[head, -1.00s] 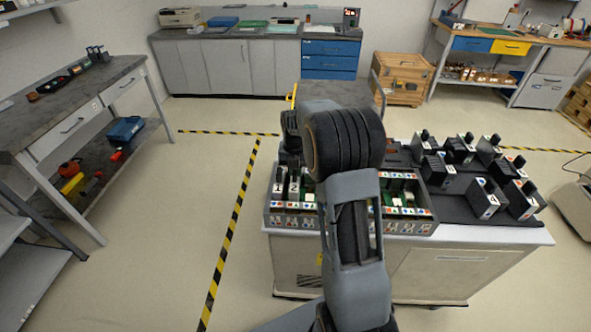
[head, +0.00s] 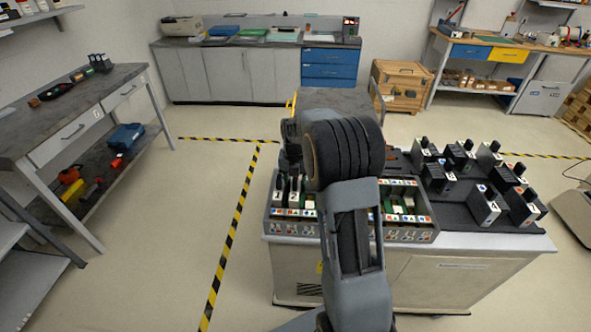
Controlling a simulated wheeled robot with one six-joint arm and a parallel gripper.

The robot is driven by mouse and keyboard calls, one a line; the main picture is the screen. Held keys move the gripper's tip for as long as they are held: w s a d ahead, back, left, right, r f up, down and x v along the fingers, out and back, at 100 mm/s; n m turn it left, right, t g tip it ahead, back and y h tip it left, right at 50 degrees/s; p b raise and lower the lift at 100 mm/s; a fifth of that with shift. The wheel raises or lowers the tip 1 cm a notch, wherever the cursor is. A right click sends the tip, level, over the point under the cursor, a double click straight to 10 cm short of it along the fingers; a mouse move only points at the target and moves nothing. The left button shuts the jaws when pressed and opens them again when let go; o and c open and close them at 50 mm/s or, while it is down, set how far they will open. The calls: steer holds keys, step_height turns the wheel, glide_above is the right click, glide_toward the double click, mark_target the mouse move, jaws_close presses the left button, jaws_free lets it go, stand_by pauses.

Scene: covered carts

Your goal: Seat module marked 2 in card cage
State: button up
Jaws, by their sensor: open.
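The card cage (head: 285,229) is a grey open-topped box with coloured marks along its front, on the near left of the cart top. Two modules with pale front faces (head: 279,192) stand upright side by side in its left end. Green boards show farther right inside it. Several dark modules stand on a black tray to the right; one reads 4 (head: 489,210). I cannot make out which module is marked 2. My arm crosses in front of the cage's middle and hides part of it. My gripper is hidden behind the arm.
The white cart (head: 440,285) has little bare top around the cage and black tray (head: 462,220). A workbench (head: 60,110) stands at left, grey cabinets (head: 230,75) at the back, and a wooden crate (head: 400,85) behind the cart. Floor left of the cart is clear, with striped tape.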

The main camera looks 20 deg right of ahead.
step_height(320, 180, up, 14)
steer(key=shift+f, duration=0.15)
stand_by(0.3)
steer(key=s+a+f+m+t, duration=0.1)
steer(key=s+a+m, duration=0.4)
steer(key=s+m, duration=0.6)
steer(key=s+a+f+m+t, duration=0.2)
steer(key=s+a+m, duration=0.3)
steer(key=s+m, duration=0.6)
steer(key=m, duration=0.8)
steer(key=shift+a+f+t, duration=0.2)
steer(key=shift+a+t, duration=0.15)
steer(key=shift+t, duration=0.05)
steer(key=shift+d, duration=0.2)
